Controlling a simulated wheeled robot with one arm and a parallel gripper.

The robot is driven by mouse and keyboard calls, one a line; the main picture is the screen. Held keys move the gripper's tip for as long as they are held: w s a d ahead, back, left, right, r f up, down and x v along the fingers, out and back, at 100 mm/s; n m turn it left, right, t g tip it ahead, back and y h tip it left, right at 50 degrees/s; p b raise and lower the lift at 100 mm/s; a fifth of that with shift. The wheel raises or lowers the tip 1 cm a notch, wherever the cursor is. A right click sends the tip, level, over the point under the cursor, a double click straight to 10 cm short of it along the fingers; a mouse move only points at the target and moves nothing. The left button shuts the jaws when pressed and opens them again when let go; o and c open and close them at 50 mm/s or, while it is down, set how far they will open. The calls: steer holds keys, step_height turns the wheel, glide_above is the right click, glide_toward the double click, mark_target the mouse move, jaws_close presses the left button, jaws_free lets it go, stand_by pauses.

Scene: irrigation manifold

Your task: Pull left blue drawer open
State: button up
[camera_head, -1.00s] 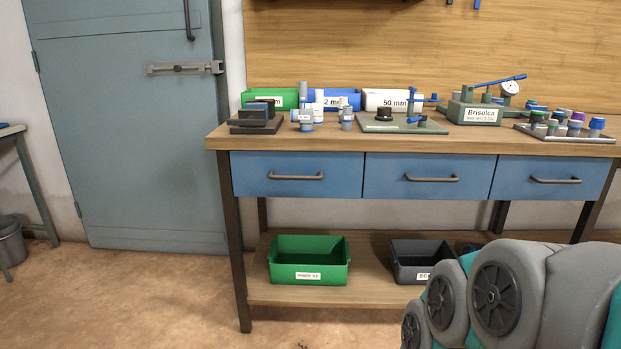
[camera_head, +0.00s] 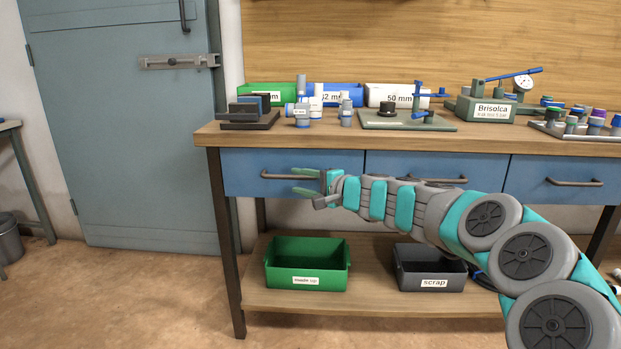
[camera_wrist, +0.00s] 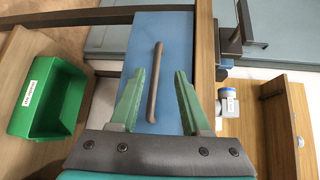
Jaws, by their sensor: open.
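The left blue drawer (camera_head: 240,173) is shut in the bench front, with a grey-brown bar handle (camera_head: 274,175). My gripper (camera_head: 306,182) is in front of the drawer, at the right part of its handle, with its fingers pointing left in the head view. In the wrist view the drawer (camera_wrist: 170,40) lies ahead with its handle (camera_wrist: 155,85) between the two open green fingers (camera_wrist: 160,95), nearer the left one. The fingers are open and grip nothing. I cannot tell whether the left finger touches the handle.
The middle drawer (camera_head: 395,165) and right drawer (camera_head: 540,172) are shut. Fittings and a green block gauge (camera_head: 485,110) stand on the bench top (camera_head: 300,137). A green bin (camera_head: 306,283) and a dark scrap bin (camera_head: 430,283) sit on the lower shelf.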

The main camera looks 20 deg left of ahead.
mark_target(293, 178)
steer(key=w, duration=0.1)
steer(key=w+f, duration=0.1)
steer(key=w+m+t, duration=0.1)
steer(key=shift+w+d+f, duration=0.15)
steer(key=shift+w+d, duration=0.1)
steer(key=shift+d, duration=0.05)
steer(key=shift+p+x, duration=0.6)
steer(key=shift+x, duration=3.05)
steer(key=shift+s+f, duration=0.1)
jaws_close()
